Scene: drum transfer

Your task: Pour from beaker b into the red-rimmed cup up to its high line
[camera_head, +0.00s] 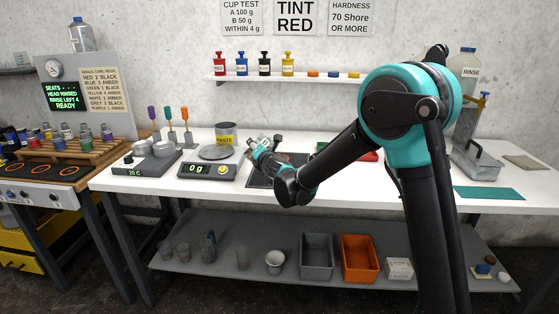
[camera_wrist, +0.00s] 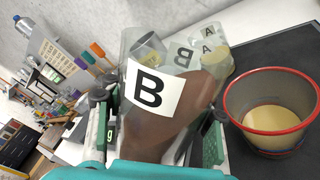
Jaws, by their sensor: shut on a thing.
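Beaker b (camera_wrist: 148,88), clear with a white B label, is held between the fingers of my gripper (camera_wrist: 160,128) in the wrist view. Brown liquid lies along its right side, and it looks tilted. The red-rimmed cup (camera_wrist: 236,102) stands on a dark mat just right of the beaker, apart from it in the picture. Pale amber liquid covers its lower part; I cannot make out a high line. No stream shows between them. In the head view my gripper (camera_head: 264,156) is over the mat, and the cup is hard to make out there.
A clear vessel with A labels (camera_wrist: 210,48) stands behind the beaker. In the head view a scale (camera_head: 208,170) reading 0 g is left of the mat (camera_head: 262,181), with a metal pot (camera_head: 226,132) behind. A grey tray (camera_head: 478,165) stands right.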

